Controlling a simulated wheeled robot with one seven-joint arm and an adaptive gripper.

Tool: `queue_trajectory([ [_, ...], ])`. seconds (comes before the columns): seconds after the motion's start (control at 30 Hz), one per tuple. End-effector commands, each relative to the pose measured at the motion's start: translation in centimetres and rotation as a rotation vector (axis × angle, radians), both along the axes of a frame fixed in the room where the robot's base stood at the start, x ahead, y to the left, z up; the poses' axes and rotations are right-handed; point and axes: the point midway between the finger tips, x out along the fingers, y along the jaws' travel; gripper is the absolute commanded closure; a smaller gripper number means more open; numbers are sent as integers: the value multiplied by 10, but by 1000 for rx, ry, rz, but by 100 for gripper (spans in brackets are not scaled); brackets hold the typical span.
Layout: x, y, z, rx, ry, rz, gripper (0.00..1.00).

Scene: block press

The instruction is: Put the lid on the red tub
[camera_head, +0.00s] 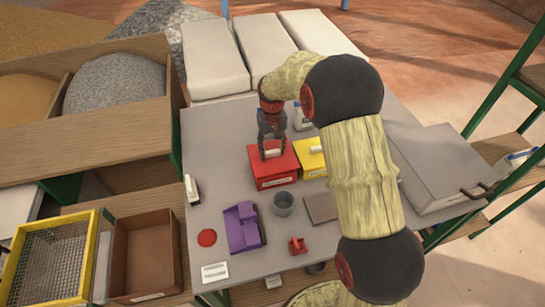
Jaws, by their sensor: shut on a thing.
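The red tub (276,180) stands on the grey table, with a white label on its front. Its top looks covered by a red lid (285,163) with a pale handle; I cannot tell whether the lid is fully seated. My gripper (271,155) points down over the red tub and is shut on the lid's handle. My arm comes in from the right and hides part of the table.
A yellow tub (311,155) stands close on the right of the red tub. A purple block-like object (243,228), a grey cup (283,204) and a small red object (297,245) lie in front. White bags (213,58) line the back.

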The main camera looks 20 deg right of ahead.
Motion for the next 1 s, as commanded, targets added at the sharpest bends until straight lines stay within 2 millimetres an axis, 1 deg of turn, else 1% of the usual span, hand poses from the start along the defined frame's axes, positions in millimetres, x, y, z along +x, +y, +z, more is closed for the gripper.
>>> queue_trajectory([
  [0.03,7,-2,-9,0,-1,-1,83],
  [0.1,14,-4,-16,0,-2,-1,83],
  [0.2,20,-6,-22,0,-4,-1,83],
  [0.37,25,-7,-30,0,-3,-1,83],
  [0.4,28,-8,-34,0,-2,-1,83],
  [0.6,26,-8,-61,0,-2,0,83],
  [0.87,27,-8,-61,0,-4,0,83],
  [1.0,27,-8,-65,0,-3,0,83],
])
